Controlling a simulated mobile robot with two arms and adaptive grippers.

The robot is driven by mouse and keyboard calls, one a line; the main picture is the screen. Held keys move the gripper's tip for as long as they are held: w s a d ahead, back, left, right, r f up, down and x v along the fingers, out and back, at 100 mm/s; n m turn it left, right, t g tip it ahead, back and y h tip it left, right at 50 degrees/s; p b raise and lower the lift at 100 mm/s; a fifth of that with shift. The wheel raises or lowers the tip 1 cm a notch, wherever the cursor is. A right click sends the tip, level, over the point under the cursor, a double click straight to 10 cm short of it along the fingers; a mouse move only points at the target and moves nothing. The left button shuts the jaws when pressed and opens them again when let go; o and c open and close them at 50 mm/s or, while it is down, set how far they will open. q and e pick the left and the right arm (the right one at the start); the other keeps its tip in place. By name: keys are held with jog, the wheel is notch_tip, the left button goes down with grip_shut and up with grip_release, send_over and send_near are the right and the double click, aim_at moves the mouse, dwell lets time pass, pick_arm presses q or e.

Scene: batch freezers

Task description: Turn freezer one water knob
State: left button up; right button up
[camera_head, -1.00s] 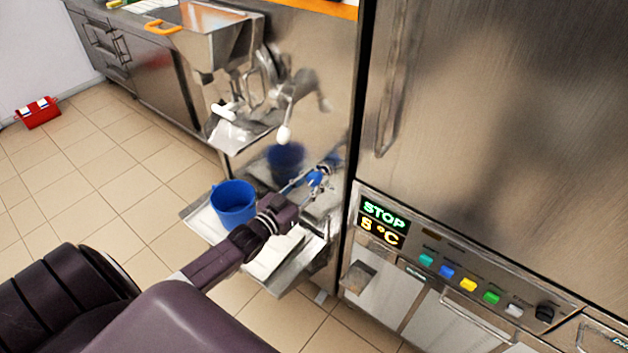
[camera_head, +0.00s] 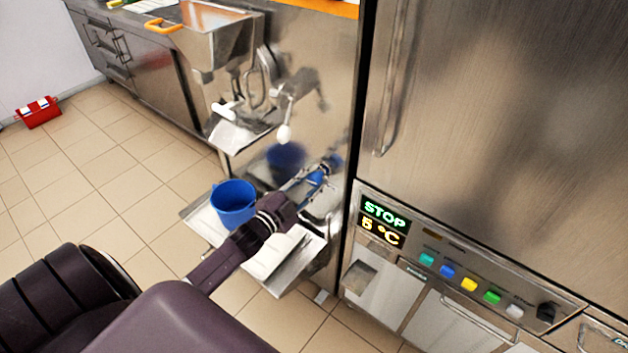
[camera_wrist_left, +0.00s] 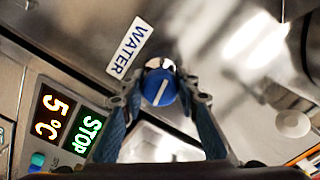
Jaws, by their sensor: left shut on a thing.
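The water knob (camera_wrist_left: 160,88) is round and blue with a white line, on the freezer's steel front. In the left wrist view its line slants from lower left to upper right. A white label reading WATER (camera_wrist_left: 128,48) is beside it. My left gripper (camera_wrist_left: 162,92) is shut on the knob, one finger on each side. In the head view the left gripper (camera_head: 322,172) reaches the steel panel right of the blue bucket (camera_head: 234,203), and its fingers mostly hide the knob. My right gripper is not in view.
The bucket stands on a metal shelf (camera_head: 197,218) below a dispensing spout with a white-knobbed lever (camera_head: 284,133). To the right is a cabinet with a STOP display (camera_head: 384,217) and coloured buttons (camera_head: 469,285). Tiled floor is clear at left, with a red box (camera_head: 38,112) far off.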

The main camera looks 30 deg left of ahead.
pick_arm(q)
jog(key=shift+m, duration=1.3)
jog(key=shift+b, duration=0.3)
jog(key=o, duration=1.2)
jog(key=shift+c, duration=0.2)
jog(key=shift+s, duration=0.1)
jog(key=s, duration=1.1)
jog(key=shift+s+a, duration=0.4)
jog(key=shift+a, duration=0.05)
